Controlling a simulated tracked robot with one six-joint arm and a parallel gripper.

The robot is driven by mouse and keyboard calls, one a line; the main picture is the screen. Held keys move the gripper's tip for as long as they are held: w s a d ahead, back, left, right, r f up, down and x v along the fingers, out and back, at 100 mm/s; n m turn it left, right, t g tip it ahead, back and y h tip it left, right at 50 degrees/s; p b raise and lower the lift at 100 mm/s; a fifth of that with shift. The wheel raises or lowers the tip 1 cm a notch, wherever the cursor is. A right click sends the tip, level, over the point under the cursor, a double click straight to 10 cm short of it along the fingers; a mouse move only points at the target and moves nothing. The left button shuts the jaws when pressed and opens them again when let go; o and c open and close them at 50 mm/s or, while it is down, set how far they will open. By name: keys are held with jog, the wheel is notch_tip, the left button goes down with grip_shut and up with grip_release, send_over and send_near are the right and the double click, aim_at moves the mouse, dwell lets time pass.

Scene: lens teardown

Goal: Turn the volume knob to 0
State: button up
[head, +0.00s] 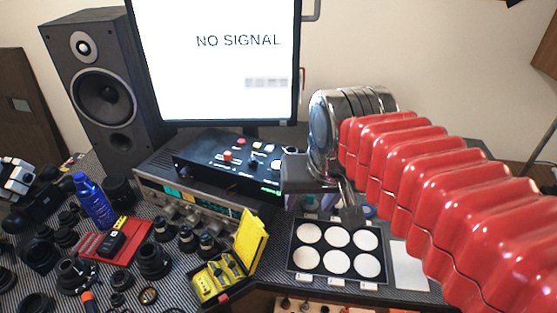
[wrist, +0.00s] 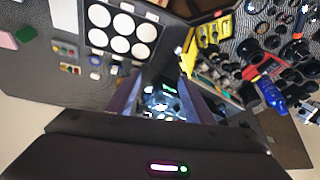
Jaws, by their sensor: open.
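A black control box (head: 230,160) with a red button, small knobs and green lights stands on a silver receiver (head: 190,199) below the monitor. The receiver's front carries several knobs. I cannot tell which knob is the volume knob, and its setting is too small to read. My gripper (head: 322,190) hangs right of the control box, apart from it, behind the tray of white discs in the picture. In the wrist view my gripper (wrist: 165,95) is open and empty, with lit controls showing blurred between its fingers.
A tray with white discs (head: 337,238) lies at the front right. A yellow open case (head: 225,272), a blue bottle (head: 92,202) and several black lens parts crowd the left. A speaker (head: 103,90) and a monitor (head: 215,75) stand behind.

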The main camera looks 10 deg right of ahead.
jog(key=w+r+m+g, duration=0.2)
jog(key=w+r+m, duration=0.25)
jog(key=w, duration=0.85)
jog(key=m+g, duration=0.3)
jog(key=m, duration=0.1)
send_over(278, 165)
jog(key=shift+f, duration=1.05)
notch_tip(278, 165, down, 14)
jog(key=shift+r, duration=0.1)
jog(key=shift+c, duration=0.2)
jog(key=c, duration=0.9)
jog(key=shift+d, duration=0.25)
jog(key=shift+c, duration=0.5)
jog(key=shift+a, duration=0.2)
